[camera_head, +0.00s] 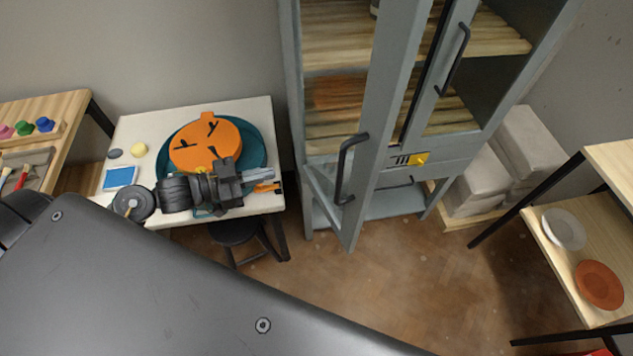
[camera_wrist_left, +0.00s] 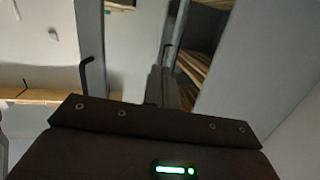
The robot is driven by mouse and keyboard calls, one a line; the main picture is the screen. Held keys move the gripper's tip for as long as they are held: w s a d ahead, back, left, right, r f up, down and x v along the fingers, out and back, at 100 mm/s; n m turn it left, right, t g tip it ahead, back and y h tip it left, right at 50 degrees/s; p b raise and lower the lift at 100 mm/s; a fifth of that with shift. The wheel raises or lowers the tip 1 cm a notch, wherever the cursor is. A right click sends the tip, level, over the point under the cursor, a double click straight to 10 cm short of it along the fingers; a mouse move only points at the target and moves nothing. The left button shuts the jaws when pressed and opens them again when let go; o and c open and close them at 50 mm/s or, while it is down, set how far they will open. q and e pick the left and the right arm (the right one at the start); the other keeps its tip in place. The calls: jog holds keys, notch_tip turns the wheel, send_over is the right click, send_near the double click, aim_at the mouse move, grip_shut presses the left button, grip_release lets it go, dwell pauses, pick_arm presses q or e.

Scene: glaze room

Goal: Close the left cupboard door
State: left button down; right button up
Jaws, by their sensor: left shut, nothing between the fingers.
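The grey cupboard (camera_head: 293,90) stands at the centre in the head view. Its glazed left door (camera_head: 392,75) stands ajar, its free edge swung out toward me. A black handle (camera_head: 348,165) is on that door. The right door, with its own handle (camera_head: 452,60), looks shut. My left gripper (camera_head: 268,179) is shut and empty, above the right end of the white table, left of the cupboard and apart from the door. In the left wrist view the shut fingers (camera_wrist_left: 160,88) point toward grey framing, with shelves behind. My right gripper is not in view.
The white table (camera_head: 255,112) carries an orange disc (camera_head: 205,148) on a teal round. A dark stool (camera_head: 235,234) stands below it. Pale stacked blocks (camera_head: 475,180) are right of the cupboard. A shelf rack (camera_head: 545,260) with bowls is farther right. Floor before the cupboard is clear.

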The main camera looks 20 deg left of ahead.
pick_arm(q)
jog(key=s+d+r+m+g+h, duration=0.2)
jog(key=s+r+m+g+h, duration=0.4)
jog(key=r, duration=0.4)
jog(key=s+f+p+x, duration=0.1)
jog(key=p+x, duration=0.4)
jog(key=x, duration=0.8)
jog(key=shift+s+d+f+n+g+y+p, duration=0.2)
jog(key=shift+s+d+n+g+y+p, duration=0.2)
jog(key=shift+d, duration=0.1)
jog(key=shift+w, duration=0.1)
